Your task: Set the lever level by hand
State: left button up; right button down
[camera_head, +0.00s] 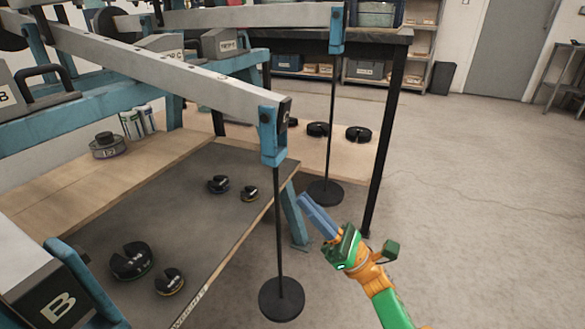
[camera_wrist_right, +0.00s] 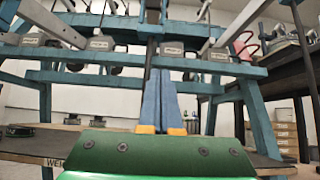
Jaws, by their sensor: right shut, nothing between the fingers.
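The near lever is a long grey beam (camera_head: 175,72) with a blue end piece (camera_head: 274,138). It runs down to the right in the head view; how much of that is tilt I cannot tell. A thin black rod hangs from its end, with a bare round black plate (camera_head: 282,299) at the bottom. A second grey beam (camera_head: 250,17) behind it looks closer to level and has its own rod and plate (camera_head: 325,193). My right gripper (camera_head: 306,200) is shut and empty, right of the near rod and apart from it; its blue fingers show together in the wrist view (camera_wrist_right: 160,85). My left gripper is out of view.
Black slotted weights (camera_head: 131,260) lie on the dark mat (camera_head: 185,215) of the near bench, and several more (camera_head: 358,134) on the far bench. A dark table leg (camera_head: 381,150) stands behind my right gripper. The floor (camera_head: 480,200) at right is clear.

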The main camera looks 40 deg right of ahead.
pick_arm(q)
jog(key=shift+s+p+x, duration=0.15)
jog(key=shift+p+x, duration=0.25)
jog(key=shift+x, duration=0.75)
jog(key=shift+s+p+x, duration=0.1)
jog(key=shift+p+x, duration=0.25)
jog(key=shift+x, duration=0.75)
pick_arm(e)
notch_tip(320, 180, up, 7)
jog(key=w+a, duration=0.1)
jog(key=w, duration=0.1)
jog(key=shift+w, duration=0.4)
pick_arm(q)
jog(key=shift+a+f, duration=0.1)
